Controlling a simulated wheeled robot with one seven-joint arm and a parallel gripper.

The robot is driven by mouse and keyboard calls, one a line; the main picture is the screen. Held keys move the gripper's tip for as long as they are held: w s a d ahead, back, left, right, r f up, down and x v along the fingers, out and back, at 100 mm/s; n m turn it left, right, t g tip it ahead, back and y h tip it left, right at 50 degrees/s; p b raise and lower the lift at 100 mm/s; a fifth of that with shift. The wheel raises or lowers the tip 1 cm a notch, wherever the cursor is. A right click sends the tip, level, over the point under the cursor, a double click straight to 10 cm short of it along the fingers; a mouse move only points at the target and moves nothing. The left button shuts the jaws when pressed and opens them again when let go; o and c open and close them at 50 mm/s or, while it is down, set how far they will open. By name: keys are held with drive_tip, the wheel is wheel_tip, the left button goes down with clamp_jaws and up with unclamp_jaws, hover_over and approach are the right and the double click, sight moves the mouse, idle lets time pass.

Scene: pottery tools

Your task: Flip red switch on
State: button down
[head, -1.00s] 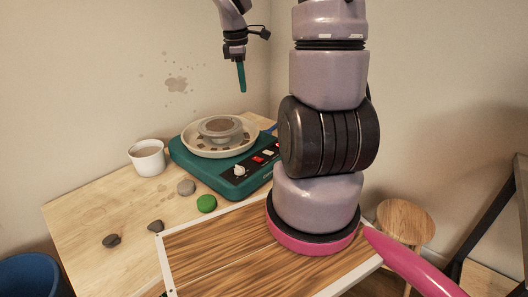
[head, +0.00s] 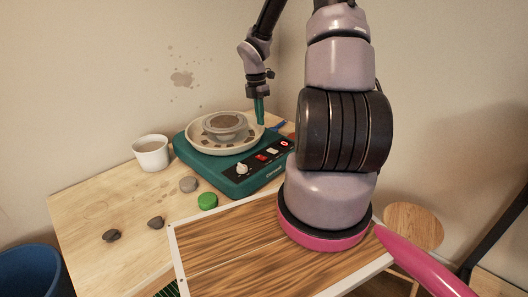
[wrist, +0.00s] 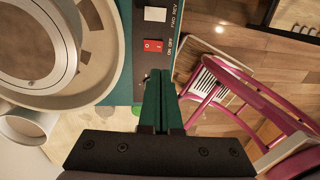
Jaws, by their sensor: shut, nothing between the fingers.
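The red switch (head: 262,157) is on the dark front panel of the teal pottery wheel (head: 222,182). In the wrist view the red switch (wrist: 152,45) shows closer, with ON and OFF printed beside it. A white switch (head: 273,151) sits beside it, marked FWD and REV in the wrist view. My gripper (head: 260,118) is shut and empty, with its teal fingers pointing down above the panel side of the wheel. In the wrist view my fingertips (wrist: 160,78) are a short way below the red switch in the picture, and no contact shows.
A white knob (head: 243,169) and a red-lit display (head: 284,143) share the panel. A round tray (head: 198,145) with a grey disc tops the wheel. A white cup (head: 151,154), a green lump (head: 207,201) and several stones lie on the wooden table (head: 85,205).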

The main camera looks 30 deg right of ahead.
sight(264, 158)
drive_tip(key=f, duration=0.4)
drive_tip(key=s+f, duration=0.1)
drive_tip(key=f, duration=0.9)
drive_tip(key=shift+s+d, duration=0.25)
drive_tip(key=shift+s, duration=0.05)
drive_tip(key=shift+r, duration=0.1)
